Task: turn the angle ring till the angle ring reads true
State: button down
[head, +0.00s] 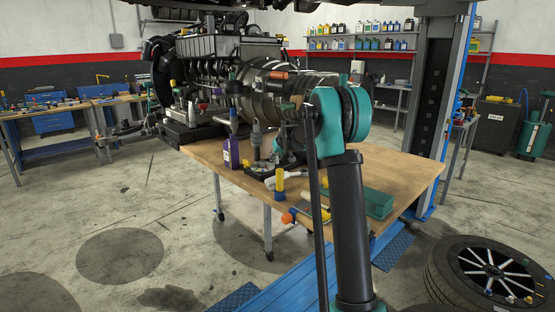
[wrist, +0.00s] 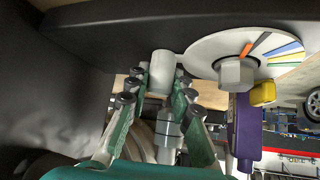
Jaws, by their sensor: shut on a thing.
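The angle ring is a pale disc (wrist: 205,50) with coloured marks and an orange pointer (wrist: 257,44), on a dark base in the wrist view. A grey hex head (wrist: 236,73) stands at its middle. My gripper (wrist: 163,80) has its green-and-black fingers closed around a short pale cylinder (wrist: 162,70) beside the disc. In the head view the dial (head: 261,169) is small on the bench, and my arm partly hides the gripper. The dial reading is not legible.
A purple bottle (head: 231,152) stands close left of the dial; it also shows in the wrist view (wrist: 245,130). A yellow cylinder (head: 280,181), an orange-ended tool (head: 289,217) and a green tray (head: 379,203) are on the wooden bench (head: 205,154). The engine (head: 215,60) overhangs it.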

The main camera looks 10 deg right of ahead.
jog(key=shift+w+a+n+y, duration=0.3)
jog(key=shift+w+n+y, duration=0.2)
jog(key=shift+n+y, duration=0.3)
jog(key=shift+g, duration=0.3)
jog(key=c, duration=1.3)
grip_release()
jog(key=v, duration=1.2)
jog(key=shift+s+a, duration=0.1)
